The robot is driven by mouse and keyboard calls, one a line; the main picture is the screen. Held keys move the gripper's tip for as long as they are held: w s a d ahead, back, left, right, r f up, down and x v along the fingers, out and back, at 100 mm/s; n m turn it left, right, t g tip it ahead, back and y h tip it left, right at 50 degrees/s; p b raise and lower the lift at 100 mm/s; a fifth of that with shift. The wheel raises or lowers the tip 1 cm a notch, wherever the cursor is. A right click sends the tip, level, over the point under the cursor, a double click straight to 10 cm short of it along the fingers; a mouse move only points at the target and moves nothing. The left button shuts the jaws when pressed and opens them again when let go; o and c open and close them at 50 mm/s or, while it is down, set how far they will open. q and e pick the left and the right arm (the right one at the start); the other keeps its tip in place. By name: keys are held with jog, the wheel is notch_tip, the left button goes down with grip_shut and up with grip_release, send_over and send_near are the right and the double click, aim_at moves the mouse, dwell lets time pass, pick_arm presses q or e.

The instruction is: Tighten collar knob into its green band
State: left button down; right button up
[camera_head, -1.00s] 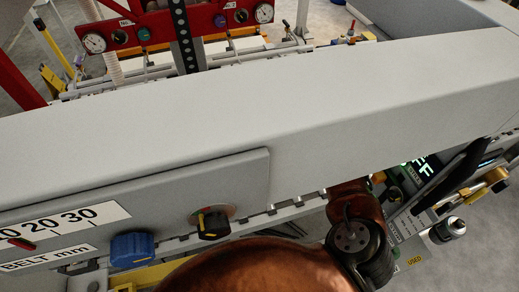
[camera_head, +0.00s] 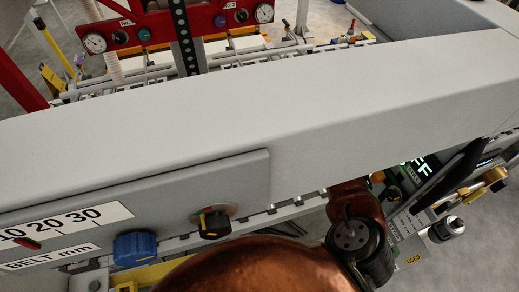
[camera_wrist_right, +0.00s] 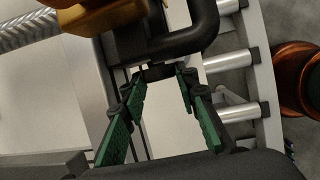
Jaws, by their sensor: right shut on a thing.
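In the right wrist view, my right gripper (camera_wrist_right: 158,75) has its two green-padded fingers closed in on a small black part (camera_wrist_right: 157,71) at their tips. This part sits below a black curved bracket (camera_wrist_right: 195,35) and an orange-yellow body (camera_wrist_right: 100,12). I cannot tell for sure that the part is the collar knob, and no green band shows there. In the head view, a black knob with a yellow pointer mark (camera_head: 212,224) sits on the grey panel. The right gripper's fingers are not visible in the head view. My left gripper is in neither view.
A long grey beam (camera_head: 250,105) crosses the head view. Its panel carries a blue knob (camera_head: 135,248) and a belt scale (camera_head: 65,222). A lit display reading partly OFF (camera_head: 418,165) stands at right. Rollers (camera_wrist_right: 228,62) lie beside the gripper. A red gauge panel (camera_head: 180,25) stands behind.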

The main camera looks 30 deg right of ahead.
jog(key=t+p, duration=0.1)
jog(key=t, duration=0.1)
jog(key=m+t+h+p, duration=0.1)
jog(key=t, duration=0.1)
jog(key=shift+s+a+f, duration=0.1)
jog(key=shift+s+f, duration=0.05)
jog(key=shift+s, duration=0.2)
jog(key=o, duration=0.9)
jog(key=v, duration=1.2)
jog(key=shift+s, duration=0.15)
